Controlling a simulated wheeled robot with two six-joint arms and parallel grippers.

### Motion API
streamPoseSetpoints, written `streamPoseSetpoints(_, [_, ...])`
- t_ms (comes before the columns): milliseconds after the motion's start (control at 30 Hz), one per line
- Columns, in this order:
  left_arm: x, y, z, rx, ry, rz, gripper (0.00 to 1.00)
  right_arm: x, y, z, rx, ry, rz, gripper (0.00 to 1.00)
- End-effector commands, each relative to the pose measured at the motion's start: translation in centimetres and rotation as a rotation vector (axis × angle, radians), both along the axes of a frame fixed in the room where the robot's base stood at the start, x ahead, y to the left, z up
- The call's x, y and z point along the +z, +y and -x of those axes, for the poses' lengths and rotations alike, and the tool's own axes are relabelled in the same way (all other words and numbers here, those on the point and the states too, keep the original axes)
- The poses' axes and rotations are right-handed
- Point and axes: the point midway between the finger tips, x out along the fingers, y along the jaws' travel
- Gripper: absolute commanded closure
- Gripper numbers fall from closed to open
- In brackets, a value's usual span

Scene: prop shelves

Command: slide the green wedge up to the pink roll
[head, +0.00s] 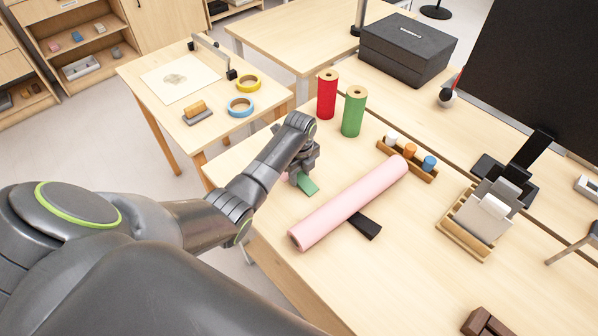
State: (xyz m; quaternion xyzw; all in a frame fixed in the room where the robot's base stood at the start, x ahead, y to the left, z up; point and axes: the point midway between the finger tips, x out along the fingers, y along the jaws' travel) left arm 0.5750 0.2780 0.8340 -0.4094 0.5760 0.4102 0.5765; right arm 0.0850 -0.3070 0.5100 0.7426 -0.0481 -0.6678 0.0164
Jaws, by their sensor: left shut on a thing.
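The green wedge (308,185) lies on the wooden table, partly hidden under my left gripper (300,176). My left gripper is shut on it from above, with the fingertips largely hidden by the hand. The pink roll (350,203) lies slantwise on the table to the right of the wedge. A gap of bare table shows between the wedge and the roll. A black block (365,226) sits against the right side of the roll, partly hidden by it. My right gripper is not in view.
A red roll (327,94) and a green roll (353,111) stand upright behind the wedge. A wooden rack (407,161) with small coloured pieces sits beyond the pink roll. A holder with grey cards (487,213) stands to the right. The table's left edge is close to my left gripper.

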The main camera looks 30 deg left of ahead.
Motion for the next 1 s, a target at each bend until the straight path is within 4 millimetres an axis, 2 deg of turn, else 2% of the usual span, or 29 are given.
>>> streamPoseSetpoints(1000, [0.2, -3.7, 2.0, 0.0, 0.0, 0.002, 0.86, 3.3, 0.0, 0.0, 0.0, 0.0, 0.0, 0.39])
